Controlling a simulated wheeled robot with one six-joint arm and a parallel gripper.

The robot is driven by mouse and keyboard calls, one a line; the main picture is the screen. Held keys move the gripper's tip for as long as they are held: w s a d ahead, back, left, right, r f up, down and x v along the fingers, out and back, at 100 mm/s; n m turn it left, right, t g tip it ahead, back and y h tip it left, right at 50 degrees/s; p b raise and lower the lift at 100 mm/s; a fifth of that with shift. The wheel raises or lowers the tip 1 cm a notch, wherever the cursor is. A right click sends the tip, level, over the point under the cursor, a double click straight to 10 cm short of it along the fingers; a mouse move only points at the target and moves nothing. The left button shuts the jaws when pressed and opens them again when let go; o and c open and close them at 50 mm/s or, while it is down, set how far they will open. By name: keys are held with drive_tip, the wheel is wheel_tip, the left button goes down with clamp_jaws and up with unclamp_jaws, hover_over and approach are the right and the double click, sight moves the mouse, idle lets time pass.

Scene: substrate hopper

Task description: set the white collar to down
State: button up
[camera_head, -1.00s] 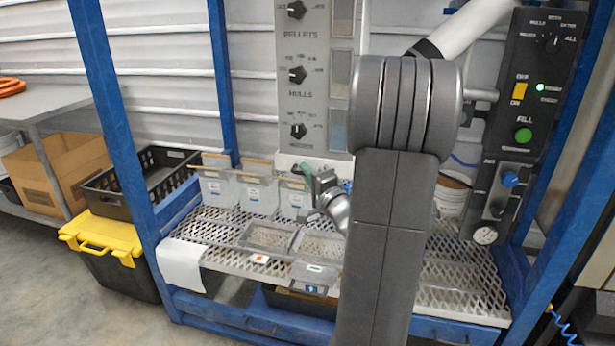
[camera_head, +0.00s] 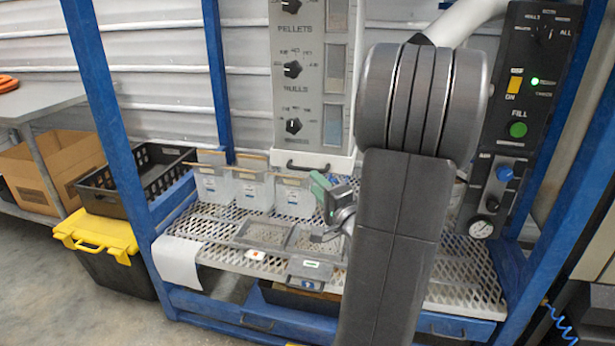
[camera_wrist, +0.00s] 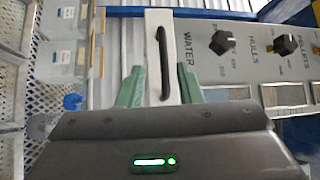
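The white collar (camera_head: 332,160) sits across the bottom of the grey dial panel, with a black bar handle (camera_head: 308,168) on its front. In the wrist view the collar (camera_wrist: 155,25) is a white band beside the WATER label, and its handle (camera_wrist: 164,62) is in plain sight. My gripper (camera_head: 318,186) is just below and right of the handle in the head view. In the wrist view my gripper (camera_wrist: 160,85) is open, with its green fingers on either side of the handle's line. I see no contact, and the depth between fingers and handle is unclear.
Clear bins (camera_head: 254,190) stand left of and below the collar on a white mesh shelf (camera_head: 215,238). Shallow trays (camera_head: 265,235) and a small scale (camera_head: 310,268) lie in front. Blue posts (camera_head: 215,80) flank the area. A black control box (camera_head: 525,90) is at right.

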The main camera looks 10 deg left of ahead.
sight(303, 170)
drive_tip(key=v, duration=0.6)
drive_tip(key=shift+s+d, duration=0.2)
drive_tip(key=shift+w+f, duration=0.1)
drive_tip(key=x, duration=1.4)
drive_tip(key=shift+s, duration=0.25)
